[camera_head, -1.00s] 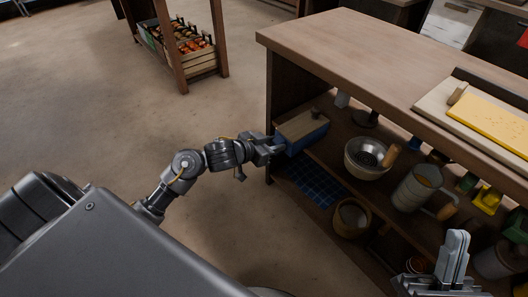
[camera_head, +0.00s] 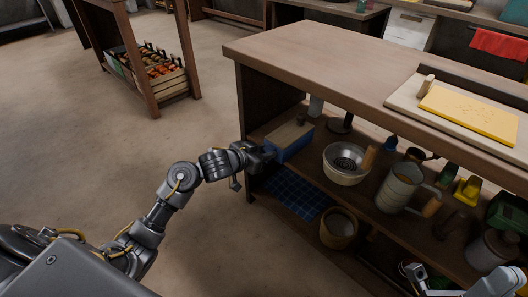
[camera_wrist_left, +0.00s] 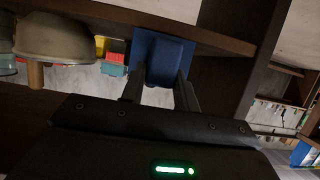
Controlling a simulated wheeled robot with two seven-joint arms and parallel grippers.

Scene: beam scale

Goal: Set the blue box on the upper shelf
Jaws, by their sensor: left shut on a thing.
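The blue box (camera_head: 290,143), with a tan wooden top, is at the left end of the upper shelf (camera_head: 318,160) beneath the wooden worktop. My left gripper (camera_head: 266,155) reaches in from the left and is shut on the box's near left end. In the left wrist view, which looks upside down, the blue box (camera_wrist_left: 163,57) sits between the two fingers (camera_wrist_left: 158,92) and overlaps the shelf board (camera_wrist_left: 215,40). Whether its base touches the shelf is hidden. My right gripper (camera_head: 416,274) shows only partly at the lower right, and its opening is unclear.
A metal bowl (camera_head: 346,163) with a wooden handle and a metal can (camera_head: 398,187) stand right of the box. A blue gridded mat (camera_head: 292,191) and a round pot (camera_head: 338,228) are lower down. The shelf unit's left post (camera_head: 249,120) is close to my left gripper.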

